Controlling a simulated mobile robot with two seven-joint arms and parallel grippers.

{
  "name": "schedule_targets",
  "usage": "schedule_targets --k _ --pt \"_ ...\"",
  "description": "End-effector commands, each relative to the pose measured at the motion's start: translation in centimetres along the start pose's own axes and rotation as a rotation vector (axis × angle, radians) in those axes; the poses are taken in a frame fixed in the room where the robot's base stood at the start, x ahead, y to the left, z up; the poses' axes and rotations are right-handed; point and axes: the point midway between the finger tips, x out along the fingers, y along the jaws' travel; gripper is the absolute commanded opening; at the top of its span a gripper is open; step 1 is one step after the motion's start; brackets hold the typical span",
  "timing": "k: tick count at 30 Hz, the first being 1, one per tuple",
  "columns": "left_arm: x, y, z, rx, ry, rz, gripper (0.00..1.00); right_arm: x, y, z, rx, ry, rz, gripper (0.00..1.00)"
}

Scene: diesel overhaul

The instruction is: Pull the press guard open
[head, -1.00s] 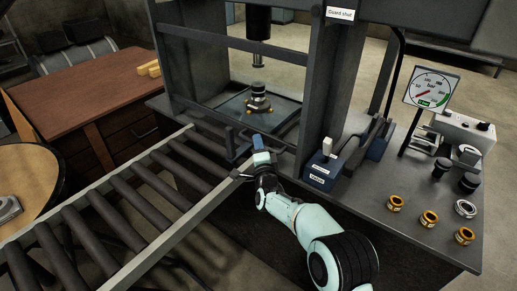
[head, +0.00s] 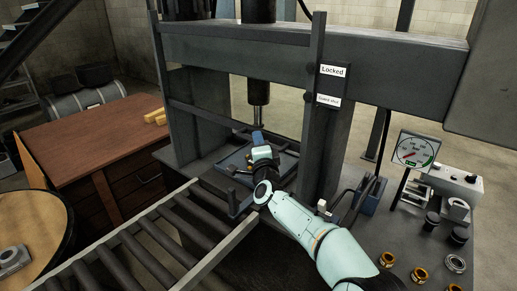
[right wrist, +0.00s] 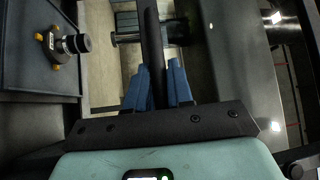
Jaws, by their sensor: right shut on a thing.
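The press guard (head: 205,116) is a dark barred frame across the front of the press. One bar crosses at mid-height. My right gripper (head: 258,137) reaches up from the lower right to this bar. In the right wrist view its blue fingers (right wrist: 156,88) are closed on a dark bar (right wrist: 152,42) running between them. Signs on the press post read "Locked" (head: 334,71) and "Guard shut" (head: 328,101). The press ram (head: 259,105) hangs behind the guard. My left gripper is out of view.
A roller conveyor (head: 150,245) runs up to the press front at the left. A part with a dark cylinder (right wrist: 60,44) sits on the press bed. Right of the press, a gauge (head: 414,150), a control box (head: 452,183) and several brass rings (head: 420,275) crowd the bench.

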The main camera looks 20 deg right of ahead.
Motion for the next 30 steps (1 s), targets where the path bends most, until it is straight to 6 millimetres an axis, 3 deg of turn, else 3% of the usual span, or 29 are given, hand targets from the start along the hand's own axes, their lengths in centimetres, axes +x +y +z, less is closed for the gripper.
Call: schedule_targets --k 13,14,15,16,25,30 --pt "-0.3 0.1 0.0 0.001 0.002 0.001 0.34 0.1 -0.6 -0.1 0.0 0.002 -0.002 0.0" --pt "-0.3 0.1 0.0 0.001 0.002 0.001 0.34 0.1 -0.6 -0.1 0.0 0.002 -0.002 0.24" --pt "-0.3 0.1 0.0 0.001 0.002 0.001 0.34 0.1 -0.6 -0.1 0.0 0.002 -0.002 0.38" --pt "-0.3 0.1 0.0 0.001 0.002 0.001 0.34 0.1 -0.6 -0.1 0.0 0.001 -0.002 0.41" --pt "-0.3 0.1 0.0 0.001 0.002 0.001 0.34 0.0 -0.5 -0.1 0.0 0.0 0.0 0.41" --pt "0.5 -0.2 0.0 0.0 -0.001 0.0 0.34 -1.4 -0.3 -0.1 0.0 0.0 0.001 0.41"
